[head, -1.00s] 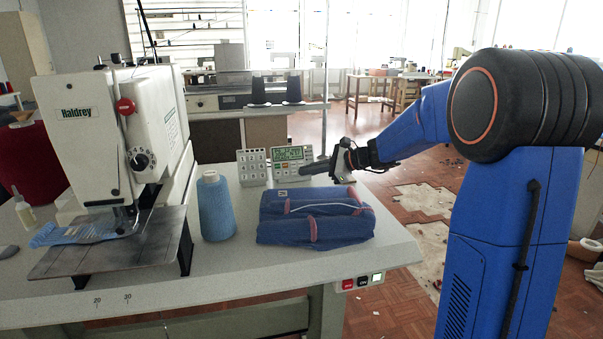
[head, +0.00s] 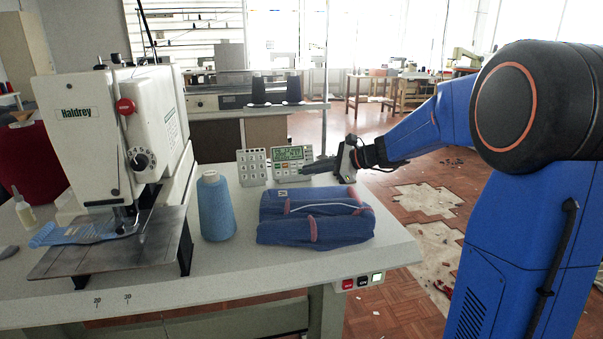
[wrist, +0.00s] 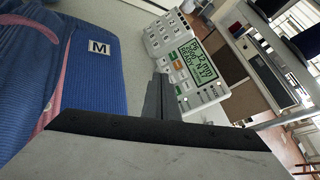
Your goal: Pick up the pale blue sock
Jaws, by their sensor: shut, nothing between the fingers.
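A pale blue knitted piece (head: 75,233), which looks like the sock, lies flat at the left under the head of the white buttonhole machine (head: 100,125). Part of it is hidden behind the machine's foot. My gripper (head: 305,168) is shut and empty above the back right of the table, in front of the control panel (head: 291,157). It is far to the right of the sock. In the wrist view my shut fingers (wrist: 160,97) show between the panel and the folded blue garment; the sock is not in that view.
A metal plate (head: 115,250) sits at the machine's front. The table (head: 210,275) is clear along its front edge.

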